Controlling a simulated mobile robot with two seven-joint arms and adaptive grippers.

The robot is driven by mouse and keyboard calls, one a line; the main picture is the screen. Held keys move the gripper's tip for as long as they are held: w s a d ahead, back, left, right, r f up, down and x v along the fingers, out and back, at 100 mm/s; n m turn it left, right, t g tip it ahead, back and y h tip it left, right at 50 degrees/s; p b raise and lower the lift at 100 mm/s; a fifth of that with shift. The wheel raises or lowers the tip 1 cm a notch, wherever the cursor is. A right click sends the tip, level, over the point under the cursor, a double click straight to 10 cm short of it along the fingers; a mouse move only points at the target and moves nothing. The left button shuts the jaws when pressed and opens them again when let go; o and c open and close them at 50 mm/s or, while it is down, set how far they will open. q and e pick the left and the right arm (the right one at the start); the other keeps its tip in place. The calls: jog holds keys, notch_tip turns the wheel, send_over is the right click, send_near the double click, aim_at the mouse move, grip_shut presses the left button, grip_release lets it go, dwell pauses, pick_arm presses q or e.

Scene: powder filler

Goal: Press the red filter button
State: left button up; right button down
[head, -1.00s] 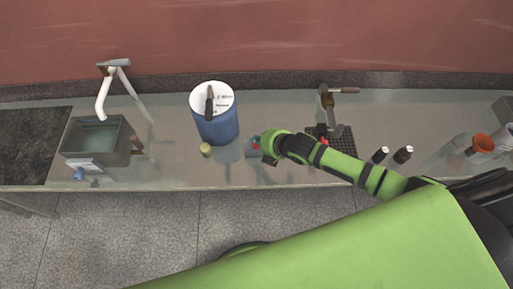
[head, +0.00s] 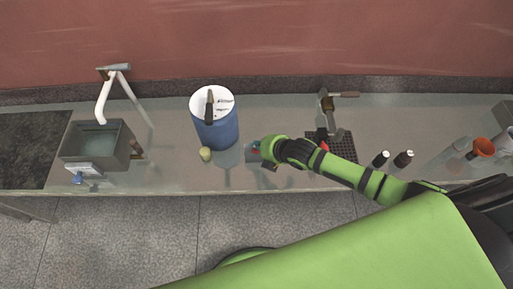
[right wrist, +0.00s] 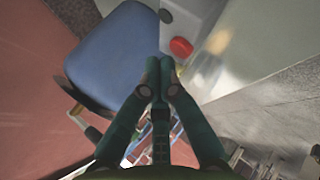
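The red button (right wrist: 181,47) is a round cap on a light grey box (right wrist: 194,16) in the right wrist view, beside a dark greenish button (right wrist: 166,16). In the head view, the box (head: 251,152) sits right of the blue drum, partly hidden by my right wrist, with a small red spot on it. My right gripper (right wrist: 160,66) has its two green fingertips together, with nothing seen between them. In the right wrist view the tips appear just below and left of the red button; contact cannot be told. My left gripper is not in view.
The blue drum (head: 216,134) with a white lid stands close left of the box. A small yellowish jar (head: 206,154) is in front of it. A sink (head: 129,144) is at left. Dark bottles (head: 403,159) and an orange funnel (head: 483,147) stand at right.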

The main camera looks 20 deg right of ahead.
aim_at(258, 151)
jog(key=shift+f, duration=0.1)
dwell(0.4)
jog(key=shift+f, duration=0.4)
jog(key=shift+r, duration=0.1)
jog(key=shift+r+p, duration=0.35)
jog(key=shift+r, duration=0.05)
notch_tip(258, 151, up, 6)
jog(key=p, duration=0.6)
dwell(0.5)
